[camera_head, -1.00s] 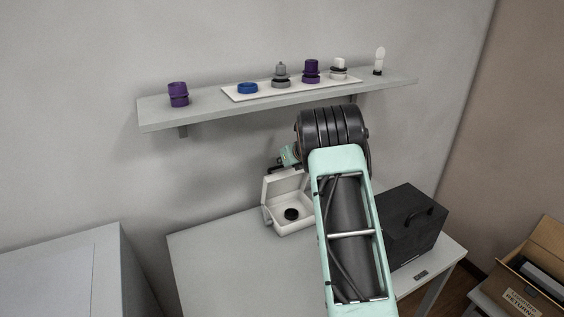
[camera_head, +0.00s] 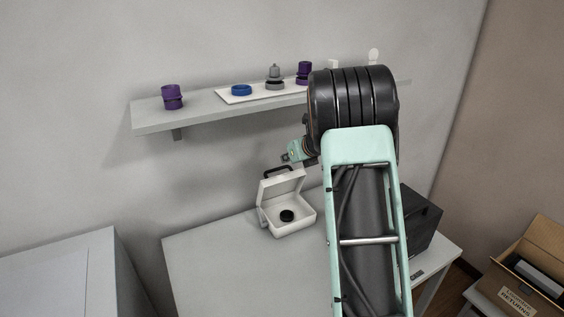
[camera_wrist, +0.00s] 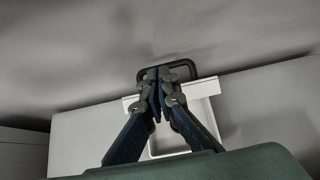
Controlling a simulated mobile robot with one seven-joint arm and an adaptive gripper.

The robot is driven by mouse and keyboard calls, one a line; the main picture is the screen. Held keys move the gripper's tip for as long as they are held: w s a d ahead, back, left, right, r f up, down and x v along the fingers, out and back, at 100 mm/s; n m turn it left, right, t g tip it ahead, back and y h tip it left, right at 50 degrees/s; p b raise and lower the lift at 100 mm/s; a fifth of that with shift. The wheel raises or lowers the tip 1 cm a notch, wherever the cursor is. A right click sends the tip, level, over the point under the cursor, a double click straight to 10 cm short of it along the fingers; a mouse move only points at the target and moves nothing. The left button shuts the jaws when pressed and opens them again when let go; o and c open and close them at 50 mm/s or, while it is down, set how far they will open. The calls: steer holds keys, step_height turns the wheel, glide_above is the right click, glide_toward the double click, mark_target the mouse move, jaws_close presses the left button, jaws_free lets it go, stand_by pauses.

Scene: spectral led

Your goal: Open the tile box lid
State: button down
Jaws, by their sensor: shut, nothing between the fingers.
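The white tile box (camera_head: 294,228) stands on the table with its lid (camera_head: 282,188) standing up, open, at the back. A black handle (camera_head: 278,171) is on the lid's upper edge. A black round piece (camera_head: 287,215) lies inside the box. My gripper (camera_wrist: 157,80) is shut and empty. In the wrist view its fingertips overlap the handle (camera_wrist: 183,65) and lid edge (camera_wrist: 204,88); whether they touch is unclear. In the head view the wrist end is just above the lid, and my arm hides the space to the right.
A wall shelf (camera_head: 208,120) with purple, blue and grey pieces is above the box. A black case (camera_head: 424,222) stands at the table's right, partly behind my arm. The table (camera_head: 212,262) is clear left of the box. A cardboard box (camera_head: 510,294) is at lower right.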

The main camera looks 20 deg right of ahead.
steer(key=v, duration=0.2)
steer(key=n, duration=3.6)
glide_toward(276, 170)
steer(key=shift+t, duration=0.4)
steer(key=b+x, duration=0.1)
steer(key=x, duration=0.6)
steer(key=shift+s+d+f+b, duration=0.1)
steer(key=shift+s+f+b, duration=0.15)
steer(key=shift+f+b, duration=0.1)
